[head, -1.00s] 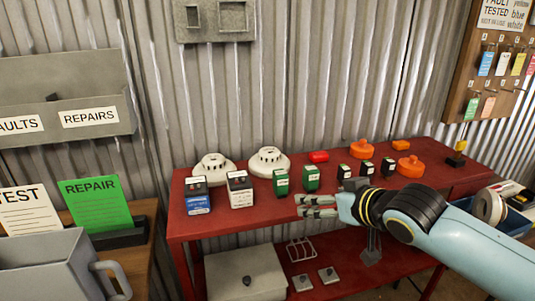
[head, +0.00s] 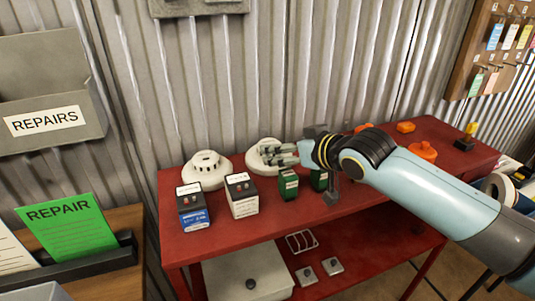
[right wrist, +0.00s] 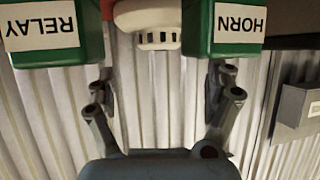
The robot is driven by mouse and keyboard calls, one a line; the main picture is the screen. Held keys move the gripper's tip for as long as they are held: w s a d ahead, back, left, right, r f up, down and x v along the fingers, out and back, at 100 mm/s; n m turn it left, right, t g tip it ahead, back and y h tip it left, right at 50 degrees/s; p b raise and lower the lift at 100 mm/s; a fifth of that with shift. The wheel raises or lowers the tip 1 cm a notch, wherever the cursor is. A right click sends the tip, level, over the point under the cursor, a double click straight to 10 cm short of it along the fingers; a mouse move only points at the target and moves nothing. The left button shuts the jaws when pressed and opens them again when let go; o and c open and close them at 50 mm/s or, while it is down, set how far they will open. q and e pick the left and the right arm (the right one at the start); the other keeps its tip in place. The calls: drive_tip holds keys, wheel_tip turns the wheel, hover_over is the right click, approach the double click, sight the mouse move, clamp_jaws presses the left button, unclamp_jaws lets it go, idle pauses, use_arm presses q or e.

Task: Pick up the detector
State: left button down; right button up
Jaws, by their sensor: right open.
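Two white round detectors stand at the back of the red table: one at the left (head: 205,171) and one to its right (head: 256,163). My right gripper (head: 274,154) is open, and its fingers overlap the right detector in the head view. Contact cannot be told there. In the right wrist view the picture is upside down. A white detector (right wrist: 147,20) shows at the top edge, ahead of the open fingers of the right gripper (right wrist: 164,82), with nothing between them. My left gripper is not in view.
Green boxes, RELAY (right wrist: 55,30) and HORN (right wrist: 236,28) in the wrist view, flank the detector. A blue-white box (head: 194,207) and a white box (head: 241,195) stand in front on the red table (head: 225,238). The corrugated wall (head: 215,90) is close behind.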

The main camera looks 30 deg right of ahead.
drive_tip(key=x, duration=0.7)
drive_tip(key=shift+w+d+r+p, duration=0.1)
drive_tip(key=shift+w+r+p, duration=0.05)
drive_tip(key=shift+w+p, duration=0.15)
drive_tip(key=shift+s, duration=0.1)
drive_tip(key=c, duration=1.3)
